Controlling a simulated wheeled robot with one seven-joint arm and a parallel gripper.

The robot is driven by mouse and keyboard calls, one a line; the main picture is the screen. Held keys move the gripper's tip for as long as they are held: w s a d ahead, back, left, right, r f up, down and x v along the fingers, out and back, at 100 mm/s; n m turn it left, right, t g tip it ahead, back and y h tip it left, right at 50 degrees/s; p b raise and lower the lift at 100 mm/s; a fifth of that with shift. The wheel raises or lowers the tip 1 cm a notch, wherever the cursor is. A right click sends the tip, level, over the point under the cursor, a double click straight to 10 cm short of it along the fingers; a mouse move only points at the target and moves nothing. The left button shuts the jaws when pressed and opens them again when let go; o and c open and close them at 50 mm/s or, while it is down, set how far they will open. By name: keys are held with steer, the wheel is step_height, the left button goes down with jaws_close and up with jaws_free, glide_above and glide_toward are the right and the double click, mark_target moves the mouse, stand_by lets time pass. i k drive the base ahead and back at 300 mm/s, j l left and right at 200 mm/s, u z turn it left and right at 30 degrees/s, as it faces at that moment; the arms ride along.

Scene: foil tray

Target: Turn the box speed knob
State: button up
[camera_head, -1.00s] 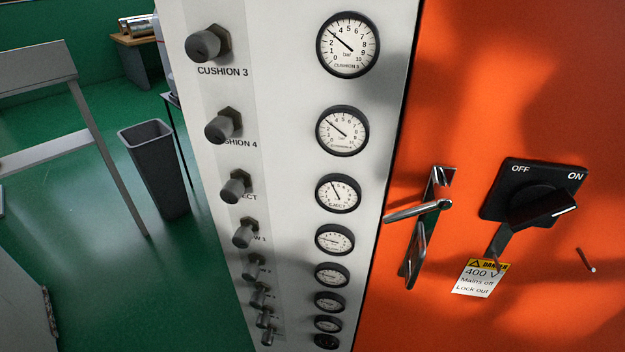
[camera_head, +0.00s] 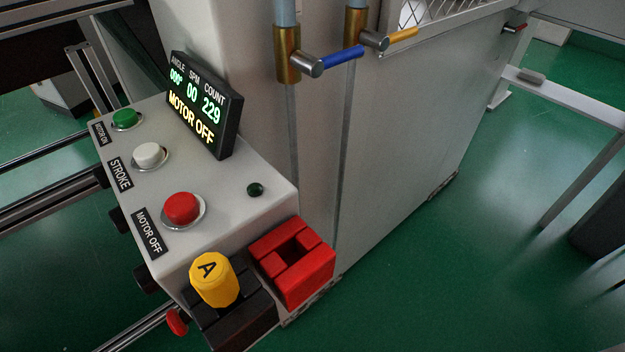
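A grey control box (camera_head: 222,205) fills the left of the head view. Its sloped top carries a green MOTOR ON button (camera_head: 125,118), a white STROKE button (camera_head: 148,154) and a red MOTOR OFF button (camera_head: 181,208). Dark round knob-like parts stick out of its left side, one lower down (camera_head: 147,279) and one higher up (camera_head: 119,220); a red one (camera_head: 177,322) sits near the bottom. No speed label is readable, so I cannot tell which is the speed knob. My gripper is not in view.
A display (camera_head: 205,105) on the box reads MOTOR OFF. Blue (camera_head: 342,56) and yellow (camera_head: 402,35) valve handles are behind. Green floor (camera_head: 450,260) is open at right.

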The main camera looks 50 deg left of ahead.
mark_target(116, 216)
steer(key=u, duration=1.7)
